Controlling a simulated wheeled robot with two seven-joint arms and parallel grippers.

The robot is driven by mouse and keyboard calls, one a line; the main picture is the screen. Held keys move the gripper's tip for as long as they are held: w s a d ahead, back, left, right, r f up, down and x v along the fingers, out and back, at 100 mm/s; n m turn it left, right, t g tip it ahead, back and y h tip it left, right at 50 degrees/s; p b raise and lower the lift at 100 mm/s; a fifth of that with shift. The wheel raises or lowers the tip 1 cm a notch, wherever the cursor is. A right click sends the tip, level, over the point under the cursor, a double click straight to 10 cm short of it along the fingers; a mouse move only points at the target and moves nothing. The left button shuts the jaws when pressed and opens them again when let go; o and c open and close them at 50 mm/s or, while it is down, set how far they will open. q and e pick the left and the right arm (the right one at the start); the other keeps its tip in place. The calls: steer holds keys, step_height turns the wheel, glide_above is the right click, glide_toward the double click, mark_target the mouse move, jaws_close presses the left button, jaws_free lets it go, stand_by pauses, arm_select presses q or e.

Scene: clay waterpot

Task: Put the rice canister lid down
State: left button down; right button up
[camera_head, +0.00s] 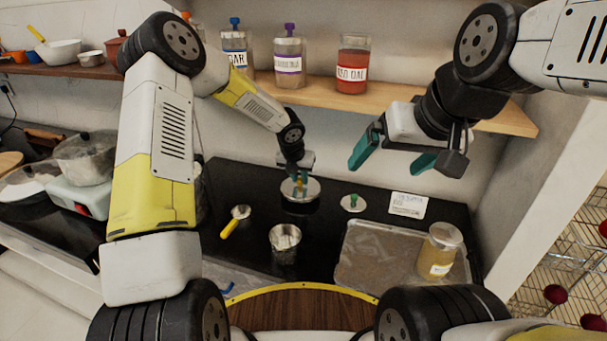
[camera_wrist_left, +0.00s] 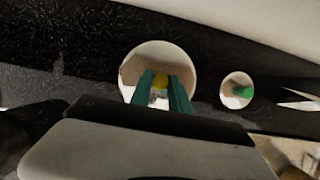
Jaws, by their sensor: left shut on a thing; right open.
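The rice canister lid appears to be the round silvery lid with a yellow knob (camera_head: 308,193) at the middle back of the black counter. It also shows in the left wrist view (camera_wrist_left: 177,60). My left gripper (camera_head: 298,183) is shut on its yellow knob, between green fingers (camera_wrist_left: 160,92). The lid looks level. I cannot tell whether it touches the counter. My right gripper (camera_head: 395,158) is open and empty, in the air to the right above the counter.
A small lid with a green knob (camera_head: 353,203) lies right of the held lid. A white label card (camera_head: 408,205), a metal tray (camera_head: 362,265) with a yellow jar (camera_head: 440,252), an open canister (camera_head: 285,240) and a yellow-handled scoop (camera_head: 235,221) are nearby. A shelf (camera_head: 420,99) with jars runs behind.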

mark_target(304, 187)
arm_select(q)
steer(key=f, duration=0.1)
steer(key=d+f, duration=0.1)
steer(key=shift+d+f, duration=0.2)
steer(key=shift+f, duration=0.55)
steer(key=c, duration=1.2)
jaws_free()
steer(key=shift+f, duration=0.1)
steer(key=shift+c, duration=0.2)
steer(key=v, duration=1.2)
steer(key=shift+a, duration=0.1)
